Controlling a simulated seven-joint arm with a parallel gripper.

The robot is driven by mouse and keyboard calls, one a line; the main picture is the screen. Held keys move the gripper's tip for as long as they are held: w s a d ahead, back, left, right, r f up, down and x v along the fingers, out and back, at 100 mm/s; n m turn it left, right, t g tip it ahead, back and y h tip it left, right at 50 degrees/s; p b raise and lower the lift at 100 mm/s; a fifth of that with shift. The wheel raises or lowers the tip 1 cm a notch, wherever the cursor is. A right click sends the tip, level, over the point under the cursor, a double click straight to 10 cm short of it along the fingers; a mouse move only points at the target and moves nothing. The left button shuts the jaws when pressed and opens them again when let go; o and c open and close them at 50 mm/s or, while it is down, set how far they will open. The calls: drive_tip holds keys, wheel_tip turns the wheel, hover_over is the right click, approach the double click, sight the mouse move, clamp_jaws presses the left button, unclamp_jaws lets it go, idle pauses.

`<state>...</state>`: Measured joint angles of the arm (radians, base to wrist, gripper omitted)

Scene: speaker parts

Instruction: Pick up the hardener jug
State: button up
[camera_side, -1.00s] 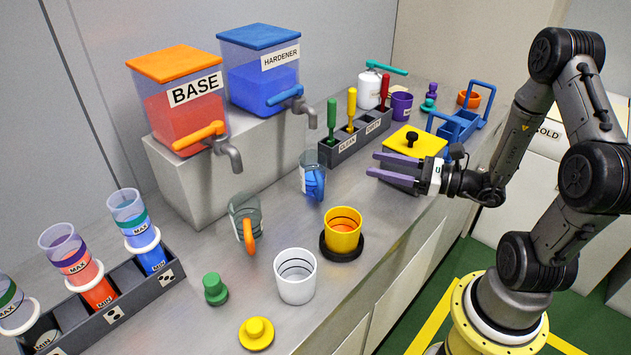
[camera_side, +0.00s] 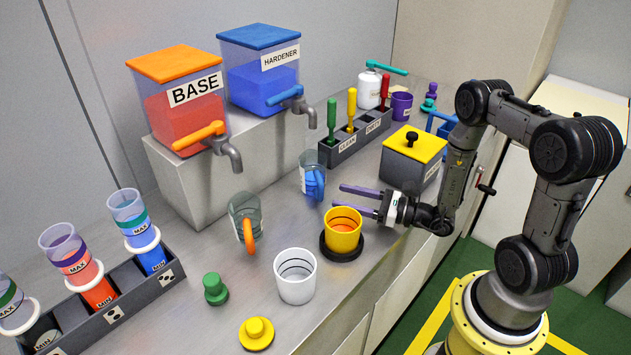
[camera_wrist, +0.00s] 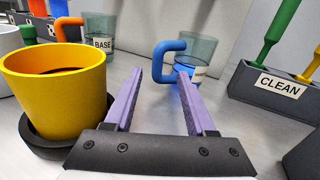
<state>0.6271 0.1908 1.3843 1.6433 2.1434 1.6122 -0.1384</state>
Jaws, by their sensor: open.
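The hardener jug is a clear jug (camera_side: 312,174) with a blue handle, standing upright on the counter below the hardener dispenser. In the wrist view the hardener jug (camera_wrist: 203,52) is straight ahead, its blue handle turned toward my gripper and to the left. My gripper (camera_side: 342,199) is open and empty, low over the counter to the right of the jug. In the wrist view my gripper (camera_wrist: 157,80) has its two purple fingers apart, with the jug's lower part beyond their tips. The fingers appear short of the jug.
A yellow cup (camera_side: 343,232) on a black stand is close beside my gripper. A clear jug with an orange handle (camera_side: 244,220) stands further left. The grey tool rack (camera_side: 343,150) and a yellow-lidded box (camera_side: 412,160) are behind.

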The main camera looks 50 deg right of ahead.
sight(320, 198)
drive_tip(key=shift+a+x, duration=0.2)
drive_tip(key=shift+x, duration=3.25)
drive_tip(key=shift+s+r, duration=0.1)
drive_tip(key=shift+r, duration=0.05)
clamp_jaws()
